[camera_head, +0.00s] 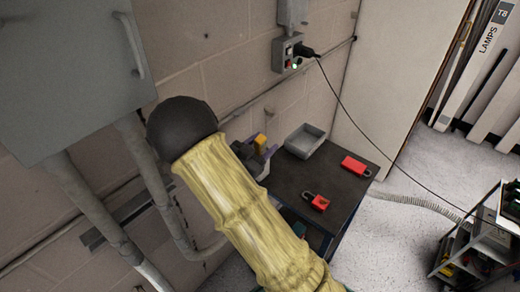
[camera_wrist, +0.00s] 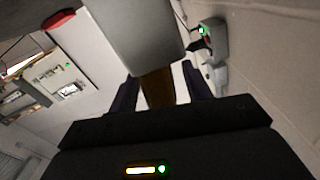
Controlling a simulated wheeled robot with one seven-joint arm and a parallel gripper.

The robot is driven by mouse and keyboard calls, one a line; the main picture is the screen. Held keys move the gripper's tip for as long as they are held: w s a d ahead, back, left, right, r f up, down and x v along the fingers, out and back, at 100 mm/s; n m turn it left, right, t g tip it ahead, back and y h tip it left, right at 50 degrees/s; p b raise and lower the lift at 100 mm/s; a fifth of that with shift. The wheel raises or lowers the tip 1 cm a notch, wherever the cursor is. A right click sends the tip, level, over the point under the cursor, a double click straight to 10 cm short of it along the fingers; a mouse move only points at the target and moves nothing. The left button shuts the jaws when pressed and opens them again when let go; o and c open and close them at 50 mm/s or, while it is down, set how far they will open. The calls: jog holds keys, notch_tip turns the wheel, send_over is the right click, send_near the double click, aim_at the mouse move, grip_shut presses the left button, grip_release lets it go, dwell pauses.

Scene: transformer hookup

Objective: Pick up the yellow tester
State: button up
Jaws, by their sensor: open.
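The yellow tester (camera_head: 260,142) shows as a small yellow block at the back left of the dark bench top, beside my gripper. My gripper (camera_head: 257,155) is open there, partly hidden behind my own sleeved arm. In the wrist view my two dark fingers (camera_wrist: 160,93) stand apart, and a shaded amber-brown block (camera_wrist: 157,88), which looks like the tester, shows between them. A light gap shows on its right; on its left it is close to the finger, and I cannot tell whether they touch. The tester's lower part is hidden.
A grey tray (camera_head: 305,140), a red box (camera_head: 355,166) and a red padlock (camera_head: 318,202) are on the dark bench (camera_head: 335,183). A wall socket box (camera_head: 288,54) with a cable is above. A grey cabinet (camera_head: 70,70) hangs left. A cart (camera_head: 480,245) stands right.

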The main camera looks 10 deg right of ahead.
jog(key=shift+w+d, duration=0.4)
jog(key=shift+d, duration=0.1)
jog(key=shift+c, duration=0.4)
grip_shut()
